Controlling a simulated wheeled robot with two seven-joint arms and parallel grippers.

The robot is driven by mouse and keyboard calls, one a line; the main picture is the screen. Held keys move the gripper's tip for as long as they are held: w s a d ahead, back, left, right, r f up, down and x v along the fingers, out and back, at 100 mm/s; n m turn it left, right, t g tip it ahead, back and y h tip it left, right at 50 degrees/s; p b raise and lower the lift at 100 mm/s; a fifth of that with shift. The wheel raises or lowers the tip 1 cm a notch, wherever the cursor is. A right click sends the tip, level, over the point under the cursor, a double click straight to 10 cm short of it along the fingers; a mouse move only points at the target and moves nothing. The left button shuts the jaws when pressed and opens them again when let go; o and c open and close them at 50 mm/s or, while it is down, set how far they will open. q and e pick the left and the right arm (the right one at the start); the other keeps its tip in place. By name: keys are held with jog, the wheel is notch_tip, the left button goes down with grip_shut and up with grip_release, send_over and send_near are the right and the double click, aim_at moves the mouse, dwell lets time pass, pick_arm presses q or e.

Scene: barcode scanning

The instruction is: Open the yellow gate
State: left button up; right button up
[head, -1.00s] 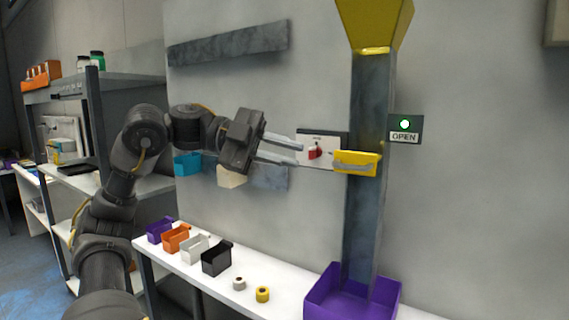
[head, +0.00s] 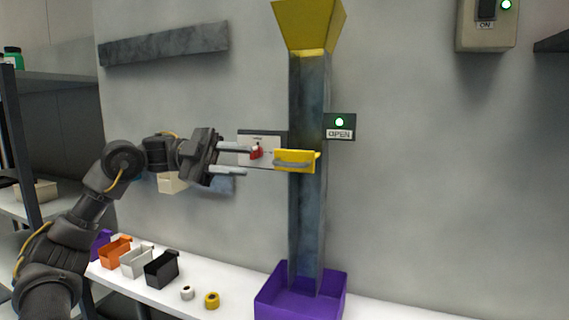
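The yellow gate (head: 294,160) with its grey handle sits across the grey vertical chute (head: 307,220), partly sticking out to the left. A sign (head: 340,133) beside the chute reads "OPEN" and has a lit green light. My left gripper (head: 246,160) is open, its two fingers apart and pointing right, left of the gate. No object shows held between the fingers. A white panel (head: 246,141) with a small red part (head: 256,152) shows behind the fingers. Whether the fingers touch the gate is unclear; a gap seems to show. My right gripper is not in view.
A purple bin (head: 272,300) stands under the chute on the white shelf (head: 232,284). Several small bins, including a black one (head: 162,268), and two tape rolls, one yellow (head: 212,300), are to the left. A yellow funnel (head: 309,26) tops the chute. A switch box (head: 487,26) reads "ON".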

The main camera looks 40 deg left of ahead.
aim_at(279, 161)
pick_arm(q)
jog(key=p+x, duration=0.4)
jog(key=x, duration=0.4)
jog(key=shift+w+d+r, duration=0.15)
jog(key=shift+w+d, duration=0.1)
jog(key=shift+d, duration=0.05)
jog(key=shift+w+d, duration=0.35)
jog(key=shift+d, duration=0.3)
jog(key=shift+c, duration=0.2)
